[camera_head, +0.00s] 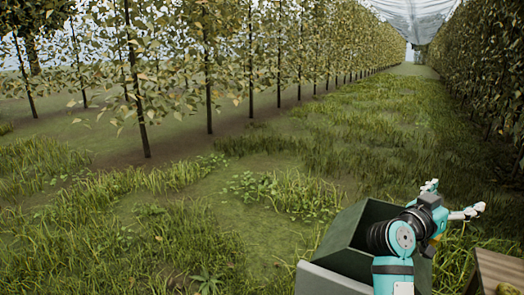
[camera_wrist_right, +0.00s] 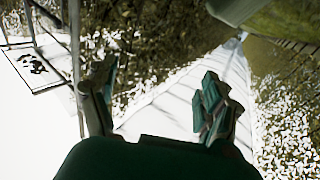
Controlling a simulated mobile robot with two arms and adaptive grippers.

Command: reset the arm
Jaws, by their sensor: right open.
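My right arm rises at the lower right of the head view. Its gripper (camera_head: 456,200) has two light fingers spread apart with nothing between them. It is beyond and to the right of a dark green open crate (camera_head: 338,240), above the grass. In the right wrist view the two fingers of the gripper (camera_wrist_right: 157,105) stand wide apart and empty, against trees and a pale overhead cover. My left gripper is in neither view.
A row of thin trees (camera_head: 208,90) runs along the left and another leafy row (camera_head: 490,75) along the right. Between them is a grassy lane (camera_head: 385,110). A brown wooden surface (camera_head: 497,270) is at the bottom right corner. A white cover (camera_wrist_right: 180,95) hangs overhead.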

